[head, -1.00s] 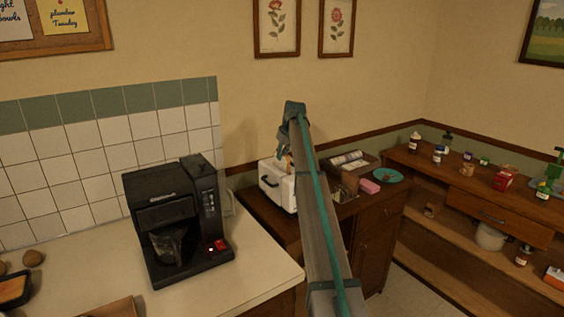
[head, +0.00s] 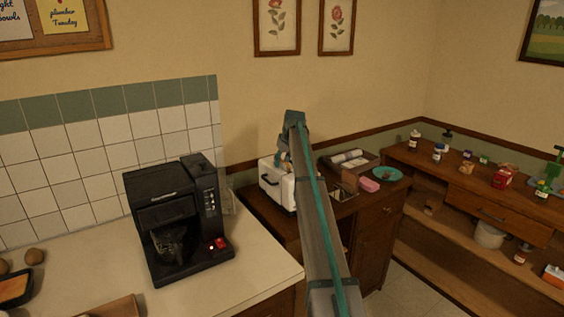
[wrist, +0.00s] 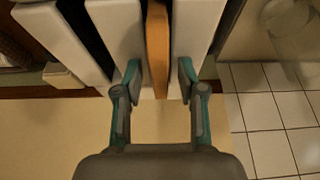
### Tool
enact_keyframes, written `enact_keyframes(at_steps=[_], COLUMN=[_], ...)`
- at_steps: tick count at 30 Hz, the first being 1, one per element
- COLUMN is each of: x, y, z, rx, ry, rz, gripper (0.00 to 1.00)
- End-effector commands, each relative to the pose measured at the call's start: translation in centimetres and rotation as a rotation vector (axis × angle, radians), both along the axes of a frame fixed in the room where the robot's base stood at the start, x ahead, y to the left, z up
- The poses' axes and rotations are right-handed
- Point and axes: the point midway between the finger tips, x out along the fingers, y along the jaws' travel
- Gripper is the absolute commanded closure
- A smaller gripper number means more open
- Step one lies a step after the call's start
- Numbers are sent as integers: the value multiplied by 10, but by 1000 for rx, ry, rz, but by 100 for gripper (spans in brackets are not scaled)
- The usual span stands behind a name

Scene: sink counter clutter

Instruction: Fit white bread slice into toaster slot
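The white toaster (head: 271,187) stands on the dark wooden cabinet in the head view. In the wrist view its white top (wrist: 113,28) shows from above, with a dark empty slot (wrist: 80,28) to the left. The bread slice (wrist: 158,40), seen edge-on with an orange-brown crust, stands upright in the right slot between two white walls. My gripper (wrist: 160,78) is open, its fingertips on either side of the slice's near end with a visible gap on each side. How deep the slice sits cannot be told. My arm hides the gripper's fingertips in the head view.
A black coffee maker (head: 176,222) stands on the light counter left of the toaster. Right of it are a tray (head: 350,160), a pink block (head: 369,185) and a teal plate (head: 388,174). A shelf with bottles (head: 480,190) lines the right wall.

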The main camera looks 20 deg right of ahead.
Motion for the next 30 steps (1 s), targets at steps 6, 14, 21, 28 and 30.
enact_keyframes(at_steps=[6, 14, 21, 28, 30], x=[0, -12, -29, -41, -43], y=[0, -2, -6, -8, -8], z=[4, 31, 75, 105, 109], rx=[0, 0, -1, 0, 0], ry=[0, -3, -2, -1, 0], rz=[0, 0, 0, 0, 0], gripper=[60, 60, 60, 60, 60])
